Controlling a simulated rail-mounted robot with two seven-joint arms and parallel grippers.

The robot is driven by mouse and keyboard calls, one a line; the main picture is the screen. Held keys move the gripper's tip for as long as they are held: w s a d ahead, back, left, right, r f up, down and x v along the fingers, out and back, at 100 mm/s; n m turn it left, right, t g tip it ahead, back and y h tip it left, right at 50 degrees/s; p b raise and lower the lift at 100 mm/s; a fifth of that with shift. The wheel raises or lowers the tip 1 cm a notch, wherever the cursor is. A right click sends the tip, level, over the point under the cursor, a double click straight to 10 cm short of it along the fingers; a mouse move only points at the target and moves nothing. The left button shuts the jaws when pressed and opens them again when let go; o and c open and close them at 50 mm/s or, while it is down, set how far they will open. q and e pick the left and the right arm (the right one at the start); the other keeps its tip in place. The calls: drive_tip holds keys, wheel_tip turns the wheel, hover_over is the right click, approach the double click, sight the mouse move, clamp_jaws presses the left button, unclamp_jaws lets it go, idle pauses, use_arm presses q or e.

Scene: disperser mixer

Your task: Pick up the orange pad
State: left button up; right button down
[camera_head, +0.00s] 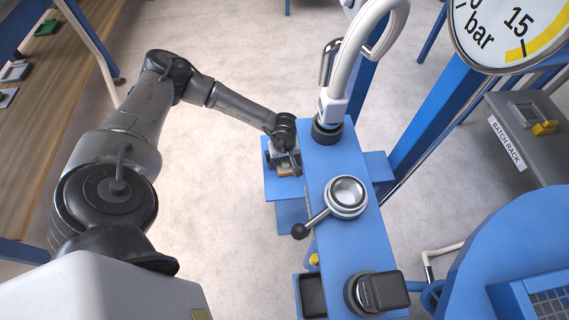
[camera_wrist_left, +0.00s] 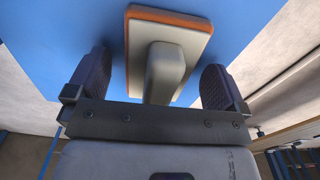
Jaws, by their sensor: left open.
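The orange pad (camera_wrist_left: 168,18) shows in the left wrist view as a pale plate with an orange rim, lying against a blue surface. A grey block-shaped handle (camera_wrist_left: 165,70) stands out from its middle toward my gripper. My left gripper (camera_wrist_left: 155,85) is open, with one dark finger on each side of the handle and gaps between. In the head view my left gripper (camera_head: 286,158) is over the blue shelf at the machine's left side and hides most of the pad (camera_head: 285,169). My right gripper is not in view.
The blue machine top (camera_head: 335,165) carries a silver cup with a black-knobbed lever (camera_head: 346,196). A white curved pipe (camera_head: 350,65) rises behind it. A black tray (camera_head: 313,296) is at the front. A pressure gauge (camera_head: 512,30) and batch rack (camera_head: 530,135) stand right. A wooden bench (camera_head: 40,120) is left.

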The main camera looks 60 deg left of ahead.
use_arm(q)
drive_tip(key=shift+c, duration=0.4)
drive_tip(key=shift+c, duration=0.7)
drive_tip(key=c, duration=0.8)
drive_tip(key=shift+r, duration=0.15)
drive_tip(key=r+p, duration=0.2)
drive_tip(key=r, duration=0.1)
drive_tip(key=r+p, duration=0.1)
drive_tip(key=p, duration=0.1)
drive_tip(key=shift+w+d+r, duration=0.2)
drive_tip(key=shift+d+r, duration=0.15)
drive_tip(key=shift+d, duration=0.05)
drive_tip(key=w+d+r+p, duration=0.4)
drive_tip(key=w+d+r, duration=0.1)
drive_tip(key=d, duration=0.4)
drive_tip(key=shift+w+d+r, duration=0.2)
drive_tip(key=shift+w+r, duration=0.05)
drive_tip(key=shift+r, duration=0.25)
